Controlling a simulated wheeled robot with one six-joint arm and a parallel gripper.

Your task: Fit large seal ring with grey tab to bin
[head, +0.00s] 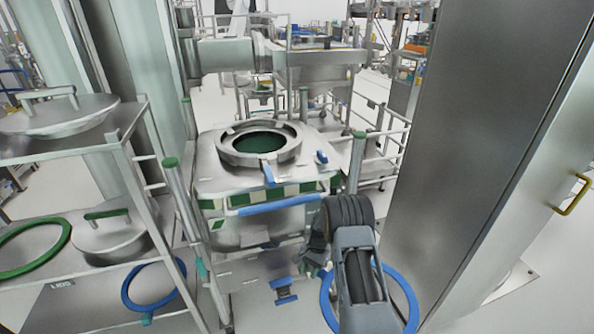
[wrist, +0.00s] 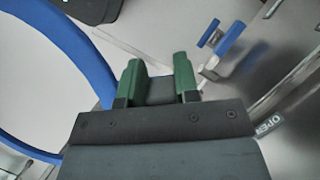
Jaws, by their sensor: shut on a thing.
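The large blue seal ring (head: 409,303) hangs at the lower right in the head view, partly hidden behind my arm. In the wrist view the ring (wrist: 72,48) curves down the left side. My gripper (wrist: 159,72) has its green fingers closed on the ring's grey tab (wrist: 160,90). In the head view my gripper (head: 318,256) is mostly hidden by my arm, in front of the bin at its lower right. The steel bin (head: 240,234) stands in the middle, its round mouth rim (head: 226,152) open at the top with a dark green inside. The ring is apart from the mouth.
A rack on the left holds steel lids (head: 60,115), a green ring (head: 62,240) and another blue ring (head: 180,269). A blue clamp handle (head: 268,174) is at the mouth's front. Posts (head: 180,195) flank the bin. A tall steel cabinet (head: 490,130) stands close on the right.

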